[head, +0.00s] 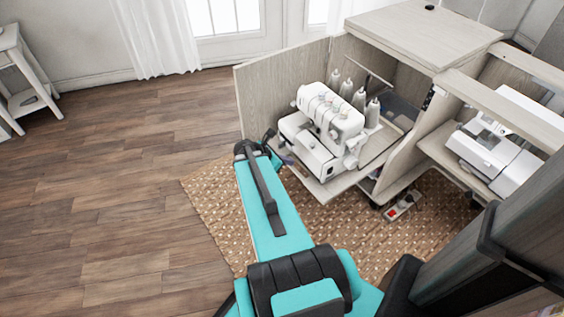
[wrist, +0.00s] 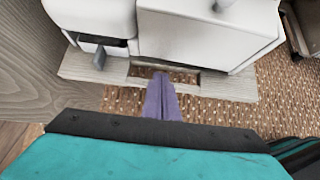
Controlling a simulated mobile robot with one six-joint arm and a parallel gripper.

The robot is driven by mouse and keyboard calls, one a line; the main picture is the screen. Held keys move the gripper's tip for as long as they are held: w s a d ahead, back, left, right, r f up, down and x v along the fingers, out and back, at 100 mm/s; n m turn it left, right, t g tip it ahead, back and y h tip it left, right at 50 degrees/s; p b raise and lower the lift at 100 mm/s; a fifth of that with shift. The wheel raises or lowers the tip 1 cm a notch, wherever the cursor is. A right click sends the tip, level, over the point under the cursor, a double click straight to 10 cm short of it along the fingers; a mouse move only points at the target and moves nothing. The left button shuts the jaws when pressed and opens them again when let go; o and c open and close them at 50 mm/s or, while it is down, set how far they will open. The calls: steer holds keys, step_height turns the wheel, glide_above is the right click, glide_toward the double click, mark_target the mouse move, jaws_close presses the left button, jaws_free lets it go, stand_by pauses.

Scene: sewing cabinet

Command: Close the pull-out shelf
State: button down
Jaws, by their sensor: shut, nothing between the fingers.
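The pull-out shelf (head: 322,188) is a pale wood board that sticks out of the cabinet's open left bay and carries a white overlock machine (head: 325,127). In the wrist view, the shelf's front strip (wrist: 232,86) runs across the picture, with a rectangular cutout (wrist: 188,77) in its middle. My gripper (wrist: 161,77) is shut and empty. Its purple fingers point at the cutout and overlap its near edge in the picture. I cannot tell if they touch the shelf. In the head view, my gripper is mostly hidden by my arm, at the shelf's left front corner.
The cabinet door (head: 285,85) stands open left of the shelf. Thread cones (head: 359,98) stand behind the machine. Another sewing machine (head: 493,152) sits in the right bay. A power strip (head: 403,205) lies on the woven rug (head: 215,200). The wooden floor at left is clear.

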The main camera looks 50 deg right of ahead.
mark_target(300, 164)
steer(key=shift+b+x, duration=0.35)
steer(key=shift+x, duration=1.75)
steer(key=shift+a, duration=0.3)
steer(key=shift+d, duration=0.35)
